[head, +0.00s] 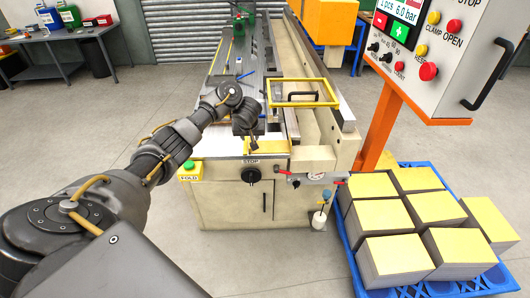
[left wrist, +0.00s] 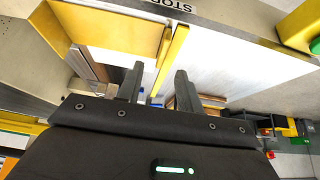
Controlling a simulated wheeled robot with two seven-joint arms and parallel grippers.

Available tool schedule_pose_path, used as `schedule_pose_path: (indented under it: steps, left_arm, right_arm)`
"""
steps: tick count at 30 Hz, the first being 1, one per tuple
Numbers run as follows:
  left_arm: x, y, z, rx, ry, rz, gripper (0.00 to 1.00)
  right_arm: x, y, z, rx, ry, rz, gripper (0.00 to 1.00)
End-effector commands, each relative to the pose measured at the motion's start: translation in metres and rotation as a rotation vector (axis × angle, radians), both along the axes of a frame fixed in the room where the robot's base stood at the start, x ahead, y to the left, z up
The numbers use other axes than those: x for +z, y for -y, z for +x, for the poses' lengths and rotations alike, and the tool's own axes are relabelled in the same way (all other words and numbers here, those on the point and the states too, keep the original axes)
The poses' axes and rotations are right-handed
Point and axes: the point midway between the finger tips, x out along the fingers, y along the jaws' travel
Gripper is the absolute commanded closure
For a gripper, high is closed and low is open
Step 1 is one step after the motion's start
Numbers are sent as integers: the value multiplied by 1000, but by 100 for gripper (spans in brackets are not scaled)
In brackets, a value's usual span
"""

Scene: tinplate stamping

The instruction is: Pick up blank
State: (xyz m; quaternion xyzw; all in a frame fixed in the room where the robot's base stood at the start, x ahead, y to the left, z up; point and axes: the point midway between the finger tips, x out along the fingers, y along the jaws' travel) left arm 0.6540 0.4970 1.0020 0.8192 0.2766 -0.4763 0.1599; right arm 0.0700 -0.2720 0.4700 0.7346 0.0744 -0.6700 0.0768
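My left gripper (head: 254,138) reaches in from the left over the front end of the cream machine. In the left wrist view its two fingers (left wrist: 158,90) are spread apart, with no thing clearly gripped between them. A flat yellow piece (head: 270,146) lies at the machine's front edge, just by the gripper; I cannot tell whether it is a blank. In the left wrist view a yellow strip (left wrist: 172,50) runs beyond the fingers, beside a pale flat surface (left wrist: 225,60). Several stacks of yellow-topped sheets (head: 397,250) stand at the right. My right gripper is not in view.
The stacks sit on a blue pallet (head: 353,262). An orange post (head: 378,128) carries a control panel (head: 425,45) above them. A yellow-framed guard (head: 300,93) with a handle is on the machine right of my gripper. A workbench (head: 85,33) stands far left.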

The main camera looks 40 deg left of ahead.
Motion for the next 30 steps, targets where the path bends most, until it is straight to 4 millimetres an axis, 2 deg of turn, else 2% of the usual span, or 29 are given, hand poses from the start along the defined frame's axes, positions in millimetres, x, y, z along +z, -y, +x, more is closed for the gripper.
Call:
schedule_pose_path:
  steps: [2, 10, 20, 29, 30]
  left_arm:
    - [-7, -3, 3, 2, 1, 0, 64]
    - [-13, -6, 6, 1, 1, 1, 64]
    - [-51, -20, 22, 1, 0, 0, 64]
    - [-54, -21, 24, 0, 2, 1, 64]
    - [-54, -21, 24, 0, 2, 1, 69]
  right_arm:
    - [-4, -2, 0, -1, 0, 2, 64]
    - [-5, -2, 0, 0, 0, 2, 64]
    - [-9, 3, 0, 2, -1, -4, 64]
    - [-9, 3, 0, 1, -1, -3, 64]
    - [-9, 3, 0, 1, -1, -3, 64]
